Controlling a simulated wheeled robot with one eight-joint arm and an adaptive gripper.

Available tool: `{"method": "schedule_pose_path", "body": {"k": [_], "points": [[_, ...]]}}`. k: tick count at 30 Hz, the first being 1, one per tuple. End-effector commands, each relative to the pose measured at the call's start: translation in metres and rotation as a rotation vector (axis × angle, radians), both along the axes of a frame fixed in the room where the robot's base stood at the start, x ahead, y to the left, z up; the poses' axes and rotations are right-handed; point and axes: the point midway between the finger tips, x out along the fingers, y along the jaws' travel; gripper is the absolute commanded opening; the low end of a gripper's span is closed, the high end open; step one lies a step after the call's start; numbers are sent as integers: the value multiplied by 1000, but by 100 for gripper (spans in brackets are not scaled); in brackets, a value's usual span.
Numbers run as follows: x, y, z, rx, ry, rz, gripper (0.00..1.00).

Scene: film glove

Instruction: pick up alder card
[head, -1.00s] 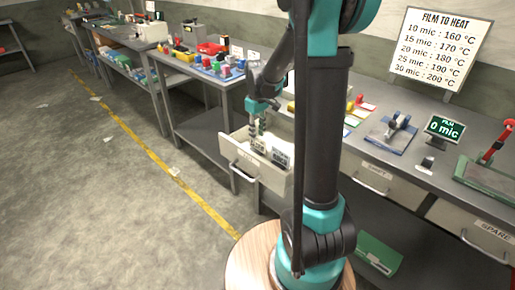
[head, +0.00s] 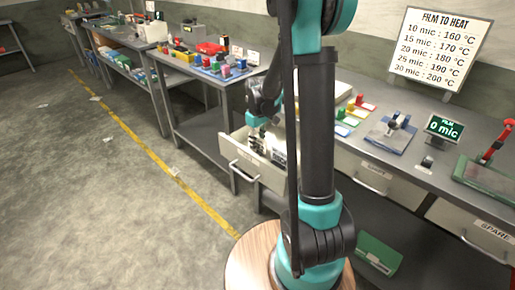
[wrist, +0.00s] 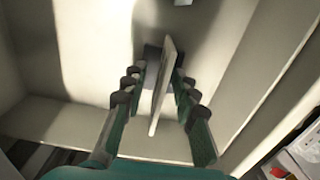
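My gripper (head: 256,142) is down inside the open drawer (head: 243,164). In the wrist view my gripper (wrist: 158,88) is open, with one finger on each side of a thin pale card (wrist: 162,88). The card stands upright and nearly edge-on, with a gap visible on both sides. A dark block (wrist: 152,62) sits at its far end. In the head view, a labelled card (head: 280,157) stands in the drawer to the right of my gripper. Its label is too small to read, and the writing on the card between my fingers cannot be seen, so I cannot tell which is alder.
The drawer walls (wrist: 225,85) rise close around my gripper. A small pale piece (wrist: 183,2) shows at the top of the wrist view.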

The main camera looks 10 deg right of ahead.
Motion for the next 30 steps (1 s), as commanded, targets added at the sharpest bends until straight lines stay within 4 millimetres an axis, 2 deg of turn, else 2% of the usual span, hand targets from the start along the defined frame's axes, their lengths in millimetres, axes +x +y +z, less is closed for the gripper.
{"method": "schedule_pose_path", "body": {"k": [9, 16, 30], "points": [[0, 0, -4, 0, 0, 0, 28], [0, 0, -3, 0, 0, 0, 0], [0, 0, -1, 0, 0, 0, 0]]}}
